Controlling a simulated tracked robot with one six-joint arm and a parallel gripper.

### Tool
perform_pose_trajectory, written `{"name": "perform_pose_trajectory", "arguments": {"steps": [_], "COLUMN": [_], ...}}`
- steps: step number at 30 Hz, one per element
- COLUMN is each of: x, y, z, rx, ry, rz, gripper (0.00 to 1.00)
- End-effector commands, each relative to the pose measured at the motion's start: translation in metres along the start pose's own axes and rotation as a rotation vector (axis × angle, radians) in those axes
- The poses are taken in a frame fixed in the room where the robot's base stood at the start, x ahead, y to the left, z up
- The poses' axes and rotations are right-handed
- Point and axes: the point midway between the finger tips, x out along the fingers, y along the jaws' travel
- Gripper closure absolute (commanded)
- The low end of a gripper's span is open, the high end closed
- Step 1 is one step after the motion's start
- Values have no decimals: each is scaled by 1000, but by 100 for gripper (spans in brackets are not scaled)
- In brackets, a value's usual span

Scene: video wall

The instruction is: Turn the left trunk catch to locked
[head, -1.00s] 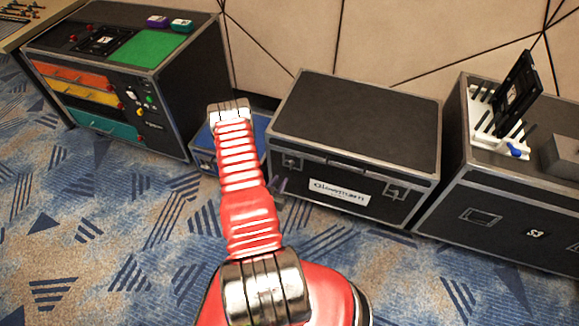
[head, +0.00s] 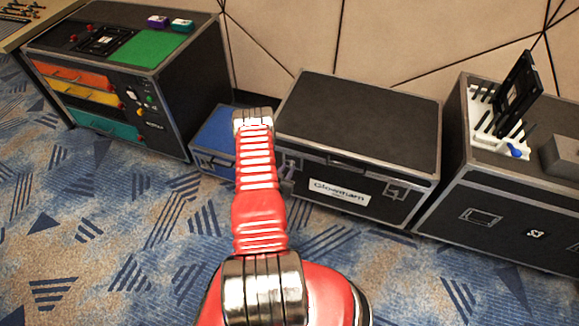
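The black trunk (head: 355,120) with grey edges stands against the wall, lid closed, a white name label on its front. Its left catch (head: 291,160) is on the front near the left corner, partly covered by my gripper; its exact position is hard to read. My gripper (head: 287,182) shows only as a small grey piece just right of my red arm, at or just in front of the left catch. Whether it touches the catch, and how its fingers stand, cannot be made out.
The trunk's right catch (head: 395,190) is in plain view. A blue case (head: 213,140) stands left of the trunk, partly behind my arm. A black cabinet with coloured drawers (head: 80,92) stands further left, another black case (head: 510,215) at right. The patterned carpet in front is clear.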

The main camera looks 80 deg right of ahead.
Motion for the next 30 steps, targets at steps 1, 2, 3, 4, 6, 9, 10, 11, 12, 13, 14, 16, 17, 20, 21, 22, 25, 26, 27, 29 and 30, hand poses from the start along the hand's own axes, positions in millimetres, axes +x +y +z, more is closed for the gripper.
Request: {"name": "perform_pose_trajectory", "arguments": {"steps": [1,2,3,4,6,9,10,11,12,13,14,16,17,20,21,22,25,26,27,29,30], "x": [7,11,16,19,26,32,33,34,35,35,36,36,36,35,35,35,35,35,35,35,35], "y": [1,1,1,0,0,1,0,0,0,0,0,0,0,0,0,0,0,0,0,0,0], "z": [0,0,0,0,0,0,0,0,0,0,0,0,0,0,0,0,0,0,0,0,0], "rx": [1,0,0,0,0,0,0,0,-1,-1,-1,-1,-1,-1,-1,-1,-1,-1,-1,-1,-1], "ry": [1,1,1,1,1,0,0,0,0,0,0,-1,0,0,0,0,0,0,0,0,0], "rz": [2,2,1,0,0,0,0,0,0,0,0,0,0,0,0,0,0,0,0,0,0], "gripper": [76,76,76,76,76,76,76,76,76,76,76,76,76,76,78,80,87,89,92,96,99]}}
